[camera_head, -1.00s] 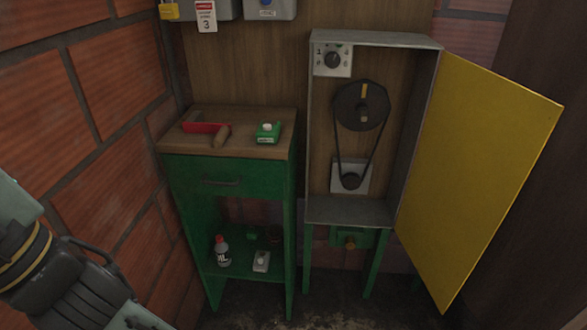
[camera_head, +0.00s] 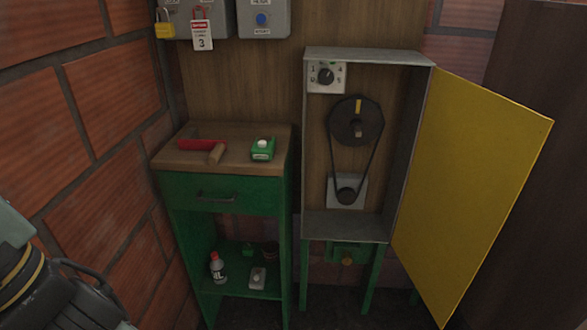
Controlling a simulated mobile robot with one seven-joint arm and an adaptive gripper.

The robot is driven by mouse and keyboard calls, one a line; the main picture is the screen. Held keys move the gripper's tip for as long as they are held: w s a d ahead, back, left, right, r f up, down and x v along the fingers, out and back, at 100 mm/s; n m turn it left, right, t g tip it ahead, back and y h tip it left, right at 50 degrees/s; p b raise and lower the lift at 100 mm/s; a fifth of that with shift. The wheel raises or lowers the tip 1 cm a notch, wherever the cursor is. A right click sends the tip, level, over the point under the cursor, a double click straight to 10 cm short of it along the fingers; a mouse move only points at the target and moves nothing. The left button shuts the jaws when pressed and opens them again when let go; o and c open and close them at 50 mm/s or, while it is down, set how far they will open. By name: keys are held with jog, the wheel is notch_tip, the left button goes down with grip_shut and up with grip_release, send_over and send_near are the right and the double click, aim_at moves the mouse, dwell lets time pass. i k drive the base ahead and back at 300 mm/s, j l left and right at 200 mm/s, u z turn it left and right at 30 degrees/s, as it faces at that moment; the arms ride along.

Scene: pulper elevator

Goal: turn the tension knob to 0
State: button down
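The tension knob (camera_head: 325,76) is a small dark round knob on a white plate (camera_head: 339,85). The plate is at the upper left inside the open grey cabinet (camera_head: 364,55). Small numbers stand around the knob, but its pointer is too small to read surely. Nothing touches the knob. Part of my arm shows at the lower left edge, well away from the cabinet. My gripper's fingers are not in view.
Inside the cabinet a belt (camera_head: 371,160) links a large pulley (camera_head: 356,130) and a small one (camera_head: 346,194). The yellow door (camera_head: 470,190) stands open to the right. A green workbench (camera_head: 226,194) stands left of the cabinet. The space before the cabinet looks clear.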

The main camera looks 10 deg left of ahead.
aim_at(325, 76)
jog(key=i+z, duration=0.3)
jog(key=z, duration=0.2)
jog(key=i+j+z, duration=0.15)
jog(key=i+z, duration=0.15)
jog(key=z, duration=0.2)
